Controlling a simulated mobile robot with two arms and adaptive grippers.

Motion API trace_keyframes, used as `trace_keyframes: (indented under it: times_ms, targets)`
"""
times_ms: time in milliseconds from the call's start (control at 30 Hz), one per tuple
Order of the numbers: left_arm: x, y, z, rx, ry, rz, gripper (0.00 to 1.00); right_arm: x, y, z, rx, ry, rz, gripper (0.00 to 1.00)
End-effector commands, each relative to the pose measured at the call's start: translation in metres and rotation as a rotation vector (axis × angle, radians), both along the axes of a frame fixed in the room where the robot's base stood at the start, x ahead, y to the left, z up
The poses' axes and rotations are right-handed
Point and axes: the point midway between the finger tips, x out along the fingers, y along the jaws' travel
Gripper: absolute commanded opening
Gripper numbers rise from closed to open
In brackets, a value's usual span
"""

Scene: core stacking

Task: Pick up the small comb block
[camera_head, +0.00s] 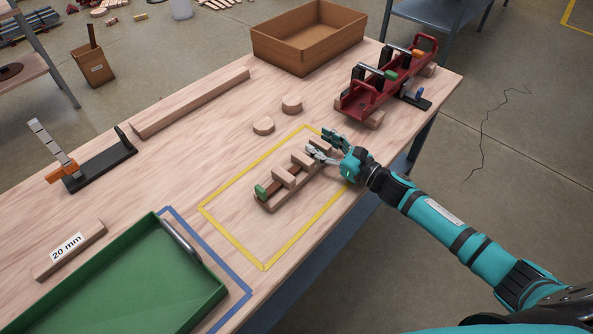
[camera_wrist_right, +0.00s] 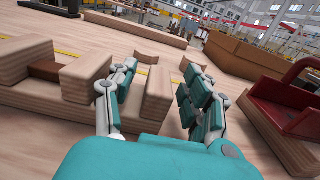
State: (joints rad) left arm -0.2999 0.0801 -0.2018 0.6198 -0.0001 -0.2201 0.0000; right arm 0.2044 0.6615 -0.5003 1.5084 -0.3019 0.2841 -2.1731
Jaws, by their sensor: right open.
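A wooden comb-like assembly (camera_head: 268,205) lies inside the yellow tape rectangle, with several upright pale blocks along it and a green piece (camera_head: 261,192) at its near end. It also shows in the wrist view (camera_wrist_right: 60,124). Which piece is the small comb block I cannot tell for sure. My right gripper (camera_head: 326,146) is open at the far end of the assembly. In the wrist view its fingers (camera_wrist_right: 160,95) stand on both sides of the end upright block (camera_wrist_right: 157,97), with a gap on the right. Contact on the left is unclear. My left gripper is not in view.
A red fixture (camera_head: 372,103) with clamps stands right of my gripper, near an open brown box (camera_head: 300,58). A green tray (camera_head: 130,285), a "20 mm" block (camera_head: 68,250) and a long beam (camera_head: 190,104) lie leftward.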

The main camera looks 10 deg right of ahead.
Motion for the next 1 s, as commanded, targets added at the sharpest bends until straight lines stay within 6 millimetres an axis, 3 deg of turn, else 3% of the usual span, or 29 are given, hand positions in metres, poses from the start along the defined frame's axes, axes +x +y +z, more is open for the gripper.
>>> trace_keyframes:
  times_ms: [267,633,1000]
  targets:
    - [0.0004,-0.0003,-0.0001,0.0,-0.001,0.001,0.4,0.0028,0.0019,-0.0001,-0.001,0.001,0.0,0.5]
    - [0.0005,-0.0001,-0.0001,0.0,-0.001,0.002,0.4,0.0025,0.0018,-0.0001,0.0,0.0,0.0,0.02]
    - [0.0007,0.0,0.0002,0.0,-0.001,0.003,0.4,0.0027,0.0019,0.0013,0.003,-0.001,0.001,0.0]
